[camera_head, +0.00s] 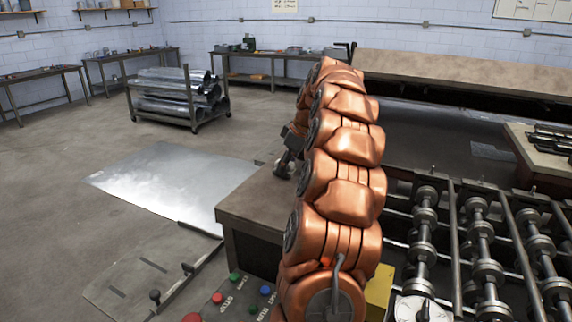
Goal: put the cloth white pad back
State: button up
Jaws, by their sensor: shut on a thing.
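My gripper (284,170) shows small and dark beyond the left side of my copper arm, low over the far end of a brown-topped bench (262,200). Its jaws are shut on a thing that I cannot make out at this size. My arm covers part of the bench and much of the space behind it. I cannot pick out the cloth white pad; a small pale spot by the bench's far edge is too small to name.
A roller machine (480,240) fills the right. A control panel with coloured buttons (235,300) is at the bottom. A sheet of metal (165,180) lies on the floor at left. A rack of ducts (175,100) stands behind it. Wall benches (265,55) line the back.

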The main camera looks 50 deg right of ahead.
jog(key=shift+f, duration=0.15)
jog(key=o, duration=0.8)
jog(key=shift+o, duration=0.2)
jog(key=shift+b+v, duration=1.15)
jog(key=shift+v, duration=2.55)
jog(key=p+v, duration=0.3)
jog(key=v, duration=0.2)
jog(key=shift+p, duration=0.35)
